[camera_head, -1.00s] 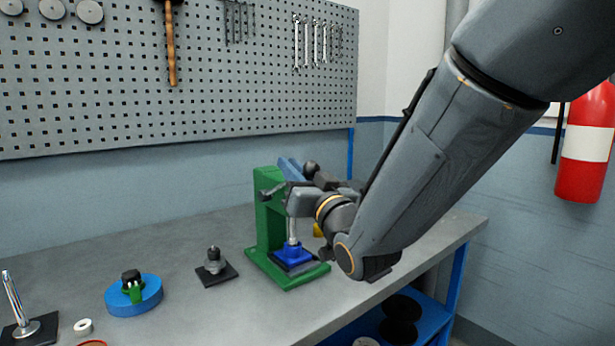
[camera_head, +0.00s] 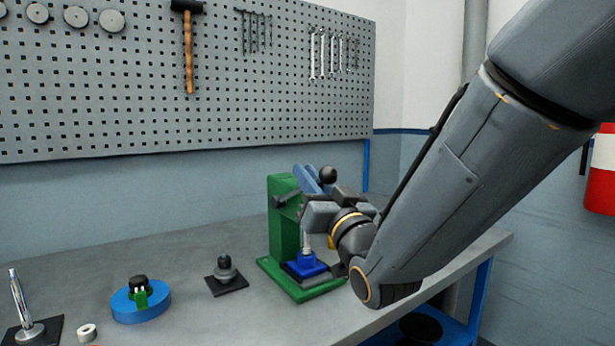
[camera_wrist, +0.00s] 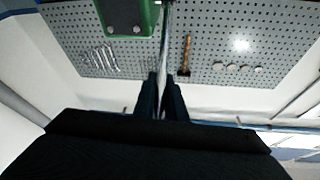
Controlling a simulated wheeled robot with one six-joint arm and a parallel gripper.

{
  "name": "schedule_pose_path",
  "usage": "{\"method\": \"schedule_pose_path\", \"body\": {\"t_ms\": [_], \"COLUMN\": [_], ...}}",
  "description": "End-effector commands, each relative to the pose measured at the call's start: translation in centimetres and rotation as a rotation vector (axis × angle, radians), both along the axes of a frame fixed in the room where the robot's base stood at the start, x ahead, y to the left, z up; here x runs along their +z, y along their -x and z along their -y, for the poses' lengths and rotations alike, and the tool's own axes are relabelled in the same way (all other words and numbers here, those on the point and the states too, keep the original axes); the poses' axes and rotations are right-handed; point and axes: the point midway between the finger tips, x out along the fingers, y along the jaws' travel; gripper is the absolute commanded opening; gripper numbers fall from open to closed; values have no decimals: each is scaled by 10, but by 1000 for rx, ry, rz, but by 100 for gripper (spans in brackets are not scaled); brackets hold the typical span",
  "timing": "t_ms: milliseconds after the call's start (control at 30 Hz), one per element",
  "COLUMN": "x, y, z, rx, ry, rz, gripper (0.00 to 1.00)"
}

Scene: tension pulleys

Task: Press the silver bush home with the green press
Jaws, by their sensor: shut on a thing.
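The green press (camera_head: 284,225) stands on the bench, left of my arm. Its silver ram (camera_head: 307,243) points down at a blue block (camera_head: 306,264) in the press base and looks close to it or touching. A silver bush is not clearly visible there; I cannot tell whether it is under the ram. A black ball knob (camera_head: 328,174) shows at the top of the press. My gripper (camera_head: 312,180) is beside the press head. In the wrist view, my gripper (camera_wrist: 163,78) is shut on a thin silver rod (camera_wrist: 165,45), apparently the press lever.
Left of the press are a dark part on a square base (camera_head: 226,275), a blue disc (camera_head: 141,308) with a green piece, a pale ring (camera_head: 86,332) and a silver post (camera_head: 20,300). Bare bench lies behind them. A pegboard (camera_head: 230,90) hangs behind.

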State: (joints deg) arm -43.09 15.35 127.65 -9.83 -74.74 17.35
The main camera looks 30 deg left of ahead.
Motion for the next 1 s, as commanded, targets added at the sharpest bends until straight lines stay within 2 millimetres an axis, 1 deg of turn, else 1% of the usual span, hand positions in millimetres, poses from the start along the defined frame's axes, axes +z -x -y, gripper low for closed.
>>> {"method": "schedule_pose_path", "body": {"t_ms": [33, 500, 533, 633, 900, 1000], "x": [-11, -12, -12, -10, -6, -7], "y": [0, -1, -1, -1, 0, 2], "z": [1, 1, 1, 1, 1, 4], "rx": [-1, -2, -2, -2, -1, -2], "ry": [16, 16, 16, 14, 8, 7], "rz": [-17, -18, -18, -15, -9, -8], "gripper": [0, 0, 12, 29, 29, 29]}}
